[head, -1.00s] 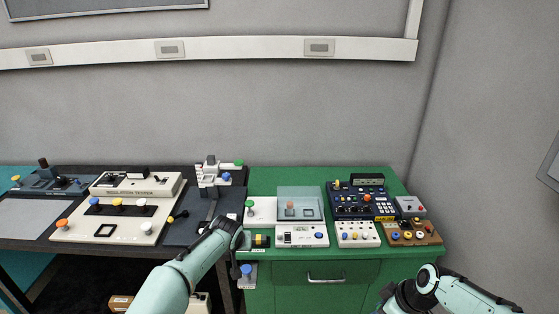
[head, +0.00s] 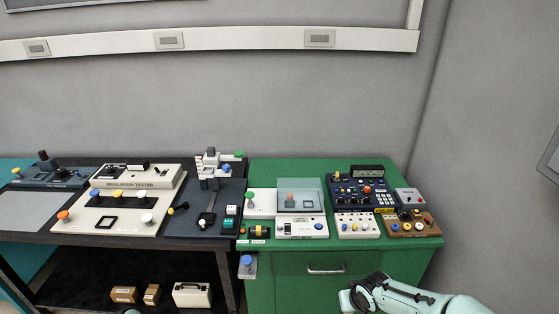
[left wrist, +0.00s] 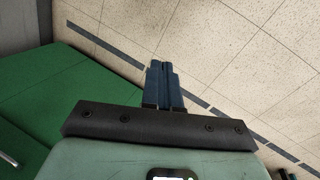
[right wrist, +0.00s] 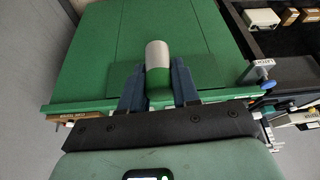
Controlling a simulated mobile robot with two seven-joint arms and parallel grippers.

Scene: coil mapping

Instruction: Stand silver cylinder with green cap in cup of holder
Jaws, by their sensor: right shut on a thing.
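My right gripper (right wrist: 158,80) is shut on the silver cylinder with a green cap (right wrist: 157,55) in the right wrist view. The silver end points away from the palm, and the green part sits between the fingers. In the head view my right arm is low in front of the green cabinet, and the cylinder does not show. My left gripper (left wrist: 163,68) is shut and empty, with its fingers together over the floor. I cannot tell which fixture is the holder, and no empty cup is clearly visible.
The green cabinet (head: 280,274) carries a clear-covered device (head: 300,195), a dark control panel (head: 360,194) and a brown block with knobs (head: 408,224). A blue-knobbed bracket (head: 247,266) hangs on its left front. A dark table (head: 60,240) with testers stands left.

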